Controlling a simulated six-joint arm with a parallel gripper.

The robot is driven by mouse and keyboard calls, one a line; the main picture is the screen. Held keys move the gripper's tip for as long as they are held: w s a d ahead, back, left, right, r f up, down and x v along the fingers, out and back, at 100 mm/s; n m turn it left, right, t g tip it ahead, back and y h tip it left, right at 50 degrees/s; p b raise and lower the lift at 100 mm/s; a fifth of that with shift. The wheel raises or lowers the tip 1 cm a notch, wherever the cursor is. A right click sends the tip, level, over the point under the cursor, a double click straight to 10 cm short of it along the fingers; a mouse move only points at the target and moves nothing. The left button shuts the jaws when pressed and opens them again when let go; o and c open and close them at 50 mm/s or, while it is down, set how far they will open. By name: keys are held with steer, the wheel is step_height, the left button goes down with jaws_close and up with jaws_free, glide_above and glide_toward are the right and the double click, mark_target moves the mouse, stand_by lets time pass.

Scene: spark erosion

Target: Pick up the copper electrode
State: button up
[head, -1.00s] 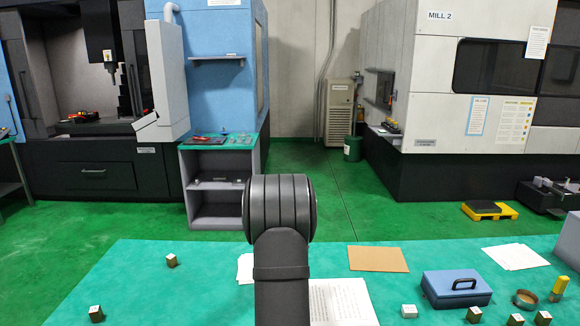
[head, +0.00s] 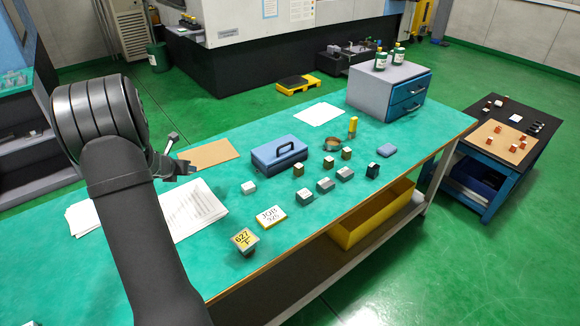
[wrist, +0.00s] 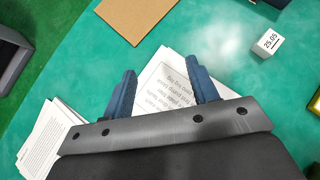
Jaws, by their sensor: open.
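Several small copper-orange pieces (head: 497,128) with pale parts stand on a tan board on the dark side table at the far right; I cannot tell which is the copper electrode. Several small brownish blocks with pale tops, such as one block (head: 299,169), also stand on the green bench. My gripper (head: 182,153) is over the left part of the bench, far from the side table. In the wrist view its two blue fingers (wrist: 164,88) are apart, with nothing between them but papers below. No copper piece shows in the wrist view.
The green bench (head: 340,120) carries a blue case (head: 278,153), grey blocks, a tag marked JOB (head: 271,217), a block marked 627 (head: 245,241), and a drawer unit (head: 385,88). A pale block marked 25.05 (wrist: 267,43) lies near my gripper.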

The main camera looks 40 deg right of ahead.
steer(key=s+d+m+g+h, duration=0.2)
steer(key=s+d+m, duration=0.35)
steer(key=d, duration=0.75)
steer(key=m+g+h, duration=0.2)
steer(key=g, duration=0.1)
glide_toward(298, 166)
steer(key=x, duration=0.5)
steer(key=shift+s+f, duration=0.2)
steer(key=shift+s, duration=0.15)
steer(key=shift+w+x, duration=0.2)
steer(key=shift+x, duration=1.15)
steer(key=shift+w+x, duration=0.15)
steer(key=shift+x, duration=1.25)
steer(key=shift+r, duration=0.1)
jaws_close()
